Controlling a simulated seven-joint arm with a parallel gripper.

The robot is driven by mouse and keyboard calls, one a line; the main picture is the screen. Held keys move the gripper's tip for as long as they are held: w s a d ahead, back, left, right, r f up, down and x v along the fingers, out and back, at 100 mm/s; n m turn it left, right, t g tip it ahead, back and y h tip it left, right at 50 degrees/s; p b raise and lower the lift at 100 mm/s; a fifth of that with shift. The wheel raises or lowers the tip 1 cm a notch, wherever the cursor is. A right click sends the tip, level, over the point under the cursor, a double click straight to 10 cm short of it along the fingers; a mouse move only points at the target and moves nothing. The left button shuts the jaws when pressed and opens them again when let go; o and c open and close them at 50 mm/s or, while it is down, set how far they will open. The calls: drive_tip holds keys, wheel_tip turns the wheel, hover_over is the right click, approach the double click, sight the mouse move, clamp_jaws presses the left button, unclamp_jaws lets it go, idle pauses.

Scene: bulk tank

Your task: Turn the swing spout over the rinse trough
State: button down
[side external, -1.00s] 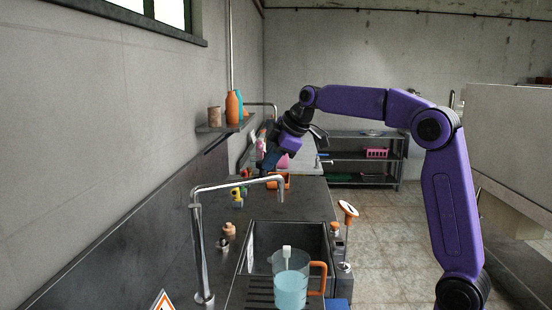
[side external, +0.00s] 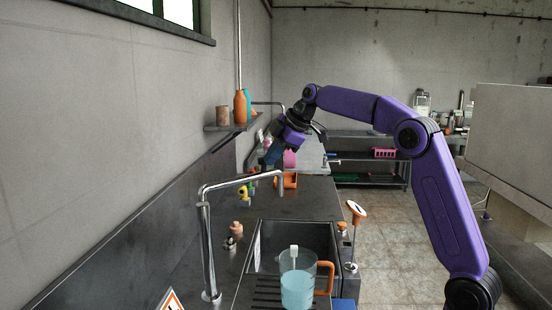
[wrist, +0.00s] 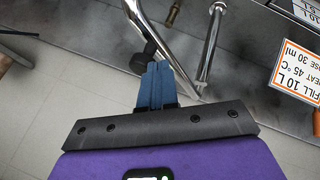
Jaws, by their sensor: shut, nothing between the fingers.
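A chrome swing spout (side external: 240,183) stands on an upright post at the left of the steel counter in the side view. Its arm points right, and its downturned outlet appears near the back edge of a dark sunken basin (side external: 257,240), which looks like the rinse trough. My gripper (side external: 270,158) is farther back, above the counter, tilted downward. In the wrist view my blue fingers (wrist: 154,78) are shut and empty. A bent chrome pipe (wrist: 160,45) runs close beside their tips; I cannot tell whether they touch or whether it is this spout.
A jug of blue liquid (side external: 298,288) with an orange handle stands in front of the basin. An orange-topped handle (side external: 355,210) rises at its right. A wall shelf (side external: 232,127) holds bottles near my gripper. An orange-bordered sign (wrist: 298,72) lies right in the wrist view.

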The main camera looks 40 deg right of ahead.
drive_tip(key=shift+w+d, duration=0.2)
drive_tip(key=shift+w, duration=0.9)
drive_tip(key=shift+w+d, duration=0.15)
drive_tip(key=shift+w, duration=0.9)
drive_tip(key=shift+s, duration=0.15)
